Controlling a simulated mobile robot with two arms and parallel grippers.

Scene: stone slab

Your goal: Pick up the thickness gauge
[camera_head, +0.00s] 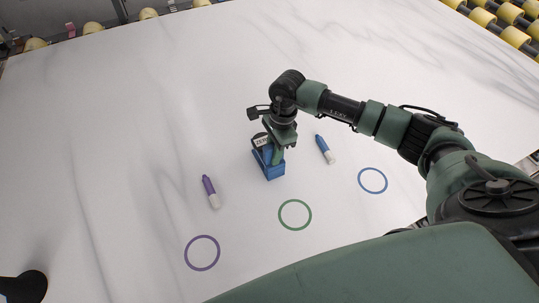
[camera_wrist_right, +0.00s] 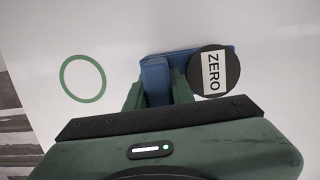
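The thickness gauge (camera_head: 268,168) is blue with a round black dial and a white label reading ZERO. It stands on the pale slab near the middle of the head view. In the right wrist view the gauge (camera_wrist_right: 156,80) shows its blue body beside the dial. My right gripper (camera_head: 277,150) reaches down over it. In the wrist view its two green fingers (camera_wrist_right: 158,92) lie on either side of a blue part of the gauge, with no clear gap. The gauge's base seems to be at the slab. My left gripper is not in view.
A purple-and-white marker (camera_head: 210,191) lies left of the gauge and a blue-and-white marker (camera_head: 325,150) lies right. Nearer are a purple ring (camera_head: 202,236), a green ring (camera_head: 295,200) and a blue ring (camera_head: 373,167) on the slab (camera_head: 130,120). The far slab is clear; yellow rollers (camera_head: 515,37) stand beyond it.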

